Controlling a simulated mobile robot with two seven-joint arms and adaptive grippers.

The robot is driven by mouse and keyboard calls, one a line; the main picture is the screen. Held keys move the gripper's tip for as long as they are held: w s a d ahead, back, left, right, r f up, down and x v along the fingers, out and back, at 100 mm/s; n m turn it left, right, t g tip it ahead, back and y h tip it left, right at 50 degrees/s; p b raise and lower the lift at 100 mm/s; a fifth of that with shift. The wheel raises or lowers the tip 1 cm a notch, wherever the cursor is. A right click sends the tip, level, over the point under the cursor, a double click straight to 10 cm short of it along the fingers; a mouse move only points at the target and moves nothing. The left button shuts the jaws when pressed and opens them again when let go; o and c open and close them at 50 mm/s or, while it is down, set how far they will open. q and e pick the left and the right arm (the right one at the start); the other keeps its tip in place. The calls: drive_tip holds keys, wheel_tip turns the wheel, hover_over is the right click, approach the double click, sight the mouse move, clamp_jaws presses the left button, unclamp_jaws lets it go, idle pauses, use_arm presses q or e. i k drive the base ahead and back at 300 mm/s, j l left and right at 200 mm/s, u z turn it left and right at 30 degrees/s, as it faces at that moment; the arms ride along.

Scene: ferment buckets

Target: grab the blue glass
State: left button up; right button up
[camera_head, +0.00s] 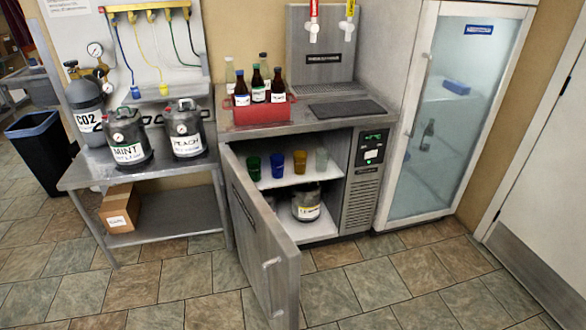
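The blue glass (277,165) stands upright on the upper white shelf inside the open under-counter cabinet. A green glass (254,168) is just to its left and an amber glass (300,162) just to its right. A clear glass (321,159) stands farther right on the same shelf. Neither of my grippers shows in the head view.
The cabinet door (262,240) hangs open toward me, left of the opening. A keg (306,203) sits on the lower shelf. A red bottle crate (259,110) is on the counter (300,123). The tiled floor in front is clear.

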sight(277, 166)
drive_tip(key=i+l+z, duration=0.2)
drive_tip(key=l+z, duration=0.15)
drive_tip(key=i+l+z, duration=0.4)
drive_tip(key=i+l+u, duration=0.2)
drive_tip(key=i, duration=0.3)
drive_tip(key=i+l+u, duration=0.2)
drive_tip(key=i+l, duration=0.2)
drive_tip(key=i+l+u, duration=0.1)
drive_tip(key=i+u, duration=0.15)
drive_tip(key=u, duration=0.15)
drive_tip(key=i+l+u, duration=0.15)
drive_tip(key=u, duration=0.2)
drive_tip(key=i+l+u, duration=0.25)
drive_tip(key=u, duration=0.15)
drive_tip(key=i+l+u, duration=0.25)
drive_tip(key=i, duration=0.2)
drive_tip(key=i+l+u, duration=0.25)
drive_tip(key=i+l, duration=0.05)
drive_tip(key=i, duration=0.1)
